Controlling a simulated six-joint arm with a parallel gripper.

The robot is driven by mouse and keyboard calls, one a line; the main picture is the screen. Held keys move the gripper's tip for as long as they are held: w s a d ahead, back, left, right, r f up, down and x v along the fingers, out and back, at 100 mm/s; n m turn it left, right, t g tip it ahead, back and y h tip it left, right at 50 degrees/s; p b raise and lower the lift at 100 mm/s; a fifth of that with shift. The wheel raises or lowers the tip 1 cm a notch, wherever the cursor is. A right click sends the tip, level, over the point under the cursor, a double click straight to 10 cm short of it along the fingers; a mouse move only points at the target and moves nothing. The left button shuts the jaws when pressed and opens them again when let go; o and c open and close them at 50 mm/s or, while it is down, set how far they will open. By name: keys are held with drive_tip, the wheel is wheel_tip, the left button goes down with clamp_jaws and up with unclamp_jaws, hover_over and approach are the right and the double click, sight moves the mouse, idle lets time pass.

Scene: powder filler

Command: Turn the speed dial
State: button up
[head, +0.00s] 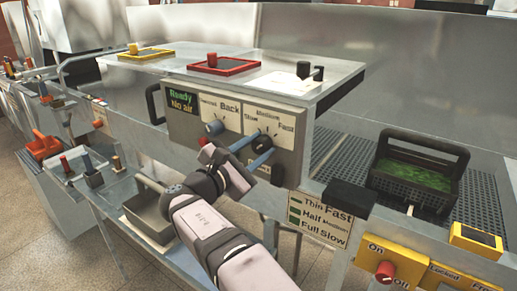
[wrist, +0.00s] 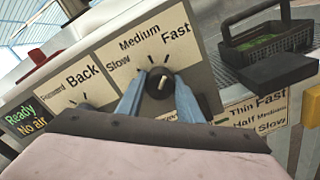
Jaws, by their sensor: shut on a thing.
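The speed dial (head: 263,140) is a dark round knob on the front panel of the filler, with Slow, Medium and Fast printed around it. It also shows in the wrist view (wrist: 160,84), with a pale mark on its face; its exact setting is hard to read. My gripper (head: 251,150) has its two blue fingers on either side of the dial, shut on it. In the wrist view, my gripper (wrist: 159,88) covers the area below the dial.
A second dial (head: 214,127) marked Back sits just left. A display (head: 181,100) reads Ready, No air. A Thin Fast, Half Medium, Full Slow sign (head: 319,220) hangs at lower right. A black basket (head: 418,170) of green items stands right. A black block (head: 350,196) juts out below.

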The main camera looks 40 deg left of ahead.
drive_tip(key=o, duration=1)
drive_tip(key=shift+o, duration=0.2)
drive_tip(key=shift+s, duration=0.1)
drive_tip(key=s+b, duration=0.2)
drive_tip(key=s, duration=0.5)
drive_tip(key=shift+b, duration=0.3)
